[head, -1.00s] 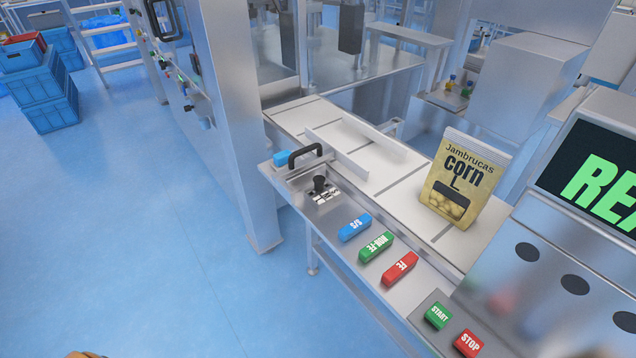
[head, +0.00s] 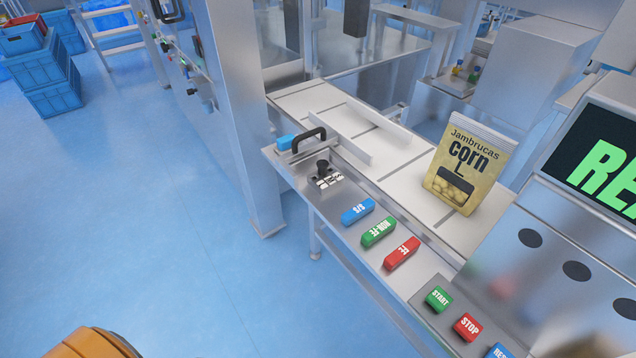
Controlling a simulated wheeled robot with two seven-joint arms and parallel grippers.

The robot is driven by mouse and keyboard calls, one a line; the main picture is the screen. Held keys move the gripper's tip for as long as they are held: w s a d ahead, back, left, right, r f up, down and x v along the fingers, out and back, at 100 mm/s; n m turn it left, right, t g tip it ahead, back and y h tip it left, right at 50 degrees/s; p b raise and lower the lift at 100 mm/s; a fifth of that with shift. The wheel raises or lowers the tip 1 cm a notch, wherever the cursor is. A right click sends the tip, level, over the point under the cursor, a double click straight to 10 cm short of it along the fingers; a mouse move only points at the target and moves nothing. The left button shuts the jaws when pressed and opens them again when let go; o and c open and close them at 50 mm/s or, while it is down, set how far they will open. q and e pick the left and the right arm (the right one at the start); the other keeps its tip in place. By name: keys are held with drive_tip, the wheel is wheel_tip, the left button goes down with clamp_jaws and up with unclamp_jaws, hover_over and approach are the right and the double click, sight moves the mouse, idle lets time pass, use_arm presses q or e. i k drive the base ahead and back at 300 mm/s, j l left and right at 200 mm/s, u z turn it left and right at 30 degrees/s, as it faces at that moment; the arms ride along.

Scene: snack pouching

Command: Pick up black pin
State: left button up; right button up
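The black pin (head: 322,168) stands upright on a small metal plate with black and white markings at the left end of the machine's front ledge. It has a round knob on top. No gripper is near it in the head view. An orange rounded part, probably of my own arm, shows at the bottom left edge. Neither gripper's fingers are in view.
A black handle (head: 309,138) with a blue block (head: 284,142) sits just behind the pin. Blue (head: 358,211), green (head: 378,232) and red (head: 402,253) labelled blocks lie along the ledge to the right. A corn pouch (head: 466,172) stands on the conveyor.

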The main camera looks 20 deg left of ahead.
sight(322, 164)
drive_tip(key=i+j+z, duration=0.1)
drive_tip(key=j+z, duration=0.25)
drive_tip(key=j, duration=0.3)
drive_tip(key=j+z, duration=0.35)
drive_tip(key=j, duration=0.3)
drive_tip(key=j+z, duration=0.35)
drive_tip(key=j, duration=0.35)
